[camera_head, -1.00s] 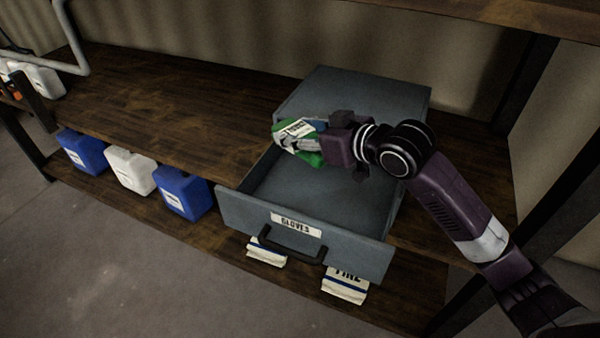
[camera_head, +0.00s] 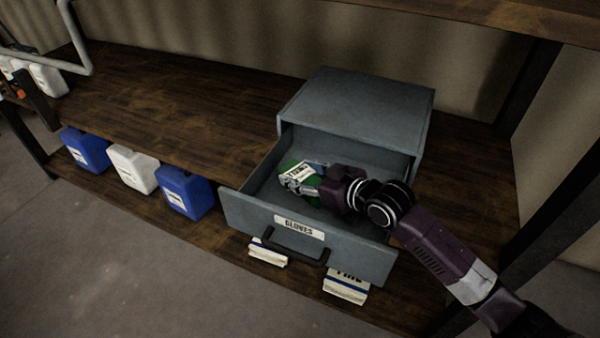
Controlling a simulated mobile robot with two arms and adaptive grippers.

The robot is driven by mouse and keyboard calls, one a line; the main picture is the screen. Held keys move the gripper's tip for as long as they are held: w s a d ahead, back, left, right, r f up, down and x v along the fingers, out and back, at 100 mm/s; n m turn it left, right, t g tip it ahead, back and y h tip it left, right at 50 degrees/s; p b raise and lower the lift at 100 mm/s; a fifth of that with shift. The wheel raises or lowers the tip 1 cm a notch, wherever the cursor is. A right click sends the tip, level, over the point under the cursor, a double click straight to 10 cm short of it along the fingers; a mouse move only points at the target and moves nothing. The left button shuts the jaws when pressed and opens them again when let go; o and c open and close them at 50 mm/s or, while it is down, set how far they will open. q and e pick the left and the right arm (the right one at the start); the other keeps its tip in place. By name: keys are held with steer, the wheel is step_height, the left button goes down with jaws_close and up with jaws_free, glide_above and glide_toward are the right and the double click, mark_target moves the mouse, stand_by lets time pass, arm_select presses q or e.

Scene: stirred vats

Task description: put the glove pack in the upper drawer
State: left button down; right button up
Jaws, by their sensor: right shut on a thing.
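The green glove pack (camera_head: 289,167) with a white label is in my right gripper (camera_head: 300,179), which is shut on it. The pack and the fingers are down inside the open drawer (camera_head: 266,220), below the top of its walls. Whether the pack touches the drawer floor I cannot tell. The drawer is pulled out of a grey cabinet (camera_head: 358,108) and carries a label reading GLOVES and a dark handle (camera_head: 290,252). My left gripper is not in view.
The cabinet stands on a wooden shelf (camera_head: 190,100). On the lower shelf are blue jugs (camera_head: 185,192), a white jug (camera_head: 133,168) and white packs (camera_head: 346,286) below the drawer. A shelf board runs overhead; a dark post stands at the right.

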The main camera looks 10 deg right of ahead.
steer(key=o, duration=1.2)
steer(key=shift+f, duration=0.1)
steer(key=shift+b+v, duration=0.6)
steer(key=shift+v, duration=3.15)
